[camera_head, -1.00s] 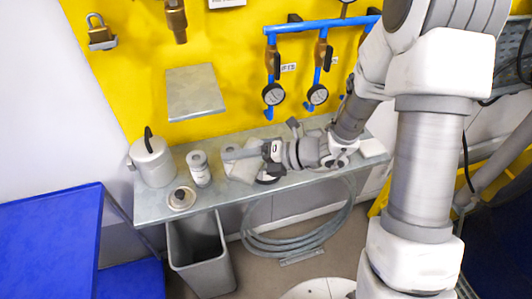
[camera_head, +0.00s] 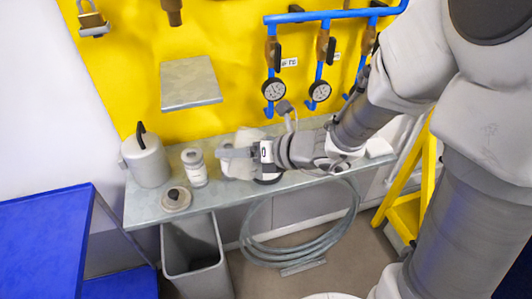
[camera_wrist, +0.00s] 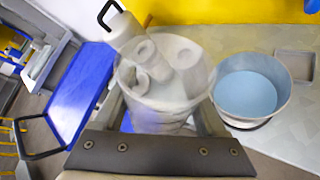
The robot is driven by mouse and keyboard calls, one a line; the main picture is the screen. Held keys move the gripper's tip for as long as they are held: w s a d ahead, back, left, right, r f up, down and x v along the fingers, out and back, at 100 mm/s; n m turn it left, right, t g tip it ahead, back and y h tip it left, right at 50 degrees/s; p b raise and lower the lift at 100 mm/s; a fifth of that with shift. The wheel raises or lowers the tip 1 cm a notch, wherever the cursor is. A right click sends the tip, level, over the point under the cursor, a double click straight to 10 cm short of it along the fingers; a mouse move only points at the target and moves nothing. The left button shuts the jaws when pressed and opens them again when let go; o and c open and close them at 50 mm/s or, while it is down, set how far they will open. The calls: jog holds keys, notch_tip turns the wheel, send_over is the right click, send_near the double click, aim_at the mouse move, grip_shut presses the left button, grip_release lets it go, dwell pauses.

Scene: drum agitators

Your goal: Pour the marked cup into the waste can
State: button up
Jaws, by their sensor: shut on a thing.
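My gripper (camera_head: 232,154) is low over the metal bench, with its fingers pointing left. In the wrist view its jaws (camera_wrist: 163,118) are shut on a pale, see-through cup (camera_wrist: 165,105), which looks upright. White round shapes show in or through the cup, and I cannot tell which. No mark on the cup is readable. The waste can (camera_head: 195,262), a grey open bin, stands on the floor below the bench's front left edge. The cup is above and to the right of the bin, not over its opening.
A grey pan with blue inside (camera_wrist: 250,92) sits right of the cup. A white jar (camera_head: 195,168), a round lidded tin (camera_head: 176,199) and a canister with a black handle (camera_head: 146,160) stand left on the bench (camera_head: 215,192). A metal shelf (camera_head: 190,83) juts out above.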

jog(key=shift+s+a+f+n+t+b, duration=0.1)
jog(key=shift+s+f+n+t+b, duration=0.2)
jog(key=shift+b, duration=0.35)
jog(key=shift+a+f+n+b, duration=0.1)
jog(key=shift+f+b, duration=0.25)
jog(key=shift+b, duration=0.25)
jog(key=shift+n+t+h, duration=0.3)
jog(key=shift+n+t, duration=0.1)
jog(key=shift+n, duration=0.1)
jog(key=f+b, duration=0.2)
jog(key=b, duration=0.1)
jog(key=f+b, duration=0.2)
jog(key=b, duration=0.1)
jog(key=f+b, duration=0.2)
jog(key=b, duration=0.1)
jog(key=shift+s+a+f, duration=0.15)
jog(key=shift+s+f, duration=0.05)
jog(key=shift+s, duration=0.1)
jog(key=b, duration=0.3)
jog(key=s+n+t+b, duration=0.1)
jog(key=b, duration=0.2)
jog(key=shift+a+f+n+t+h+b, duration=0.3)
jog(key=shift+f+b, duration=0.1)
jog(key=shift+s+a+b, duration=0.1)
jog(key=shift+s+b, duration=0.05)
jog(key=shift+b, duration=0.5)
jog(key=shift+s+n+b, duration=0.1)
jog(key=shift+n+b, duration=0.3)
jog(key=shift+b, duration=0.1)
